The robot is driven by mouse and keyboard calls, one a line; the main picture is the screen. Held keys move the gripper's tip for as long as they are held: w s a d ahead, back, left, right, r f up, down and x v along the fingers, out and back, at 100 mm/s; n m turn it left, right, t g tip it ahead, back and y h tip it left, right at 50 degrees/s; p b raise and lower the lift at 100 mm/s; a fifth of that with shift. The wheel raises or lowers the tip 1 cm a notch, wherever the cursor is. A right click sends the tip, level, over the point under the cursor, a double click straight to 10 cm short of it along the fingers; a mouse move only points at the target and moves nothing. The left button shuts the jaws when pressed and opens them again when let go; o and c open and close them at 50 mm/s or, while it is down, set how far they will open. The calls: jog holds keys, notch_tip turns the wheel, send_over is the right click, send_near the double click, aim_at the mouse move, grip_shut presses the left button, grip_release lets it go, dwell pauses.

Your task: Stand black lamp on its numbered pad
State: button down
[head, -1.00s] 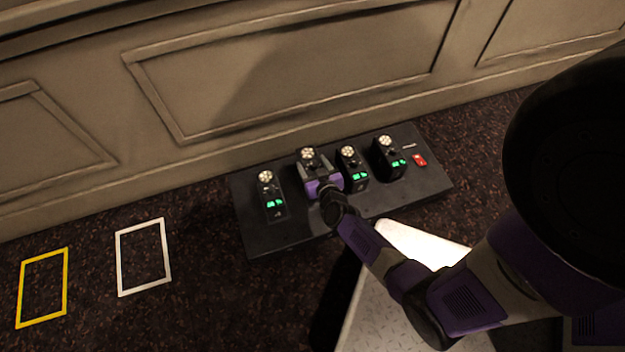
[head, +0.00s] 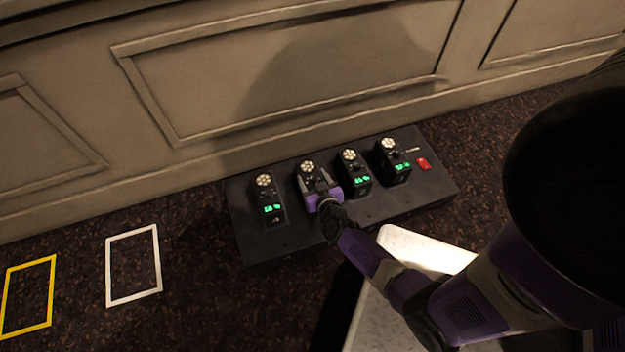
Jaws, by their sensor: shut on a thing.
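My gripper (head: 314,188) is shut on a black lamp (head: 307,168) with a round pale multi-bulb head. It holds the lamp over the long black board (head: 410,205), second from the left in a row of similar lamps. The lamp looks upright and its head is in line with its neighbours. My gripper hides its lower body and base, so I cannot tell whether it touches the board. No number on a pad under it can be read.
Similar black lamps with green displays stand on the board: one to the left (head: 265,195), two to the right (head: 354,172) (head: 393,160). A red switch (head: 424,164) sits at the board's right. White (head: 109,275) and yellow (head: 52,287) floor outlines are empty. A panelled wall (head: 300,95) stands behind.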

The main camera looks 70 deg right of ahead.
jog(key=shift+w+r, duration=0.1)
jog(key=shift+c, duration=1.8)
grip_release()
jog(key=shift+f, duration=0.2)
